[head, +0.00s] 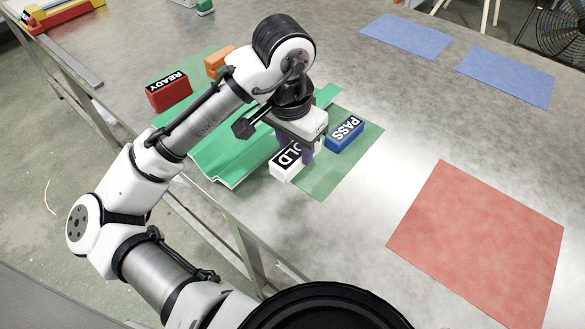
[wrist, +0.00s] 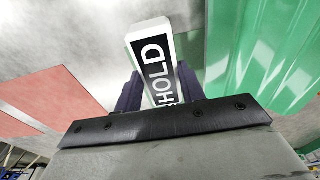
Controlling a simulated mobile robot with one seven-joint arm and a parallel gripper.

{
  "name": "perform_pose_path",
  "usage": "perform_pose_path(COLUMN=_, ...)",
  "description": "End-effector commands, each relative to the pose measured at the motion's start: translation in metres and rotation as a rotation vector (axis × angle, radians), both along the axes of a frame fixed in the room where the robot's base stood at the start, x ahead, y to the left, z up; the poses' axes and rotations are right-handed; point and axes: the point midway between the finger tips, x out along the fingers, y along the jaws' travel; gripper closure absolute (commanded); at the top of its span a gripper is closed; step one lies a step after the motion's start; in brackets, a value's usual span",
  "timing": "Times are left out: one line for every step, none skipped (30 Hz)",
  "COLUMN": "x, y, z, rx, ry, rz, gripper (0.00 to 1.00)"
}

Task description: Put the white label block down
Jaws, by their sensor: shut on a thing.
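The white label block (head: 284,169) carries a black label, of which "OLD" shows in the head view. In the wrist view the white block (wrist: 151,31) reads "HOLD". My gripper (head: 308,155) is shut on it, with a dark purple finger (wrist: 131,92) on each side. The block is over the near part of the green mat (head: 325,183), beside the green corrugated sheet (head: 225,166). I cannot tell whether its underside touches the mat. My gripper hides part of the block.
A blue "PASS" block (head: 345,135) stands just right of my gripper. A red "READY" block (head: 170,93) and an orange block (head: 219,58) stand at the far left. A red mat (head: 480,240) and two blue mats (head: 406,36) (head: 505,75) are bare. The grey table between is clear.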

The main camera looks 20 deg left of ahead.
Motion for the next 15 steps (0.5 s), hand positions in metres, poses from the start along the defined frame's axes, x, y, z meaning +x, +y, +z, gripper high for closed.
perform_pose_path(x=-0.001, y=0.001, z=-0.012, rx=0.000, ry=0.001, rz=0.002, gripper=0.84)
perform_pose_path(x=-0.001, y=0.001, z=-0.018, rx=0.000, ry=0.002, rz=0.001, gripper=0.84)
perform_pose_path(x=-0.001, y=0.001, z=-0.025, rx=0.000, ry=0.001, rz=0.001, gripper=0.84)
perform_pose_path(x=-0.001, y=0.001, z=-0.029, rx=0.000, ry=0.001, rz=0.002, gripper=0.84)
perform_pose_path(x=0.000, y=0.001, z=-0.032, rx=0.001, ry=0.001, rz=0.002, gripper=0.84)
perform_pose_path(x=0.000, y=0.001, z=-0.036, rx=0.002, ry=0.000, rz=0.002, gripper=0.84)
perform_pose_path(x=0.000, y=0.001, z=-0.038, rx=0.002, ry=0.001, rz=0.001, gripper=0.84)
perform_pose_path(x=0.000, y=0.001, z=-0.039, rx=0.002, ry=0.000, rz=0.001, gripper=0.84)
perform_pose_path(x=0.000, y=0.001, z=-0.042, rx=0.002, ry=0.000, rz=0.001, gripper=0.84)
perform_pose_path(x=0.000, y=0.001, z=-0.046, rx=0.001, ry=0.001, rz=0.001, gripper=0.84)
perform_pose_path(x=0.000, y=0.001, z=-0.050, rx=0.001, ry=0.001, rz=0.001, gripper=0.84)
perform_pose_path(x=0.000, y=0.001, z=-0.056, rx=0.001, ry=0.002, rz=0.002, gripper=0.84)
perform_pose_path(x=0.000, y=0.001, z=-0.061, rx=0.001, ry=0.002, rz=0.001, gripper=0.84)
perform_pose_path(x=0.000, y=0.001, z=-0.065, rx=0.001, ry=0.002, rz=0.002, gripper=0.84)
perform_pose_path(x=0.000, y=0.001, z=-0.070, rx=0.000, ry=0.001, rz=0.002, gripper=0.84)
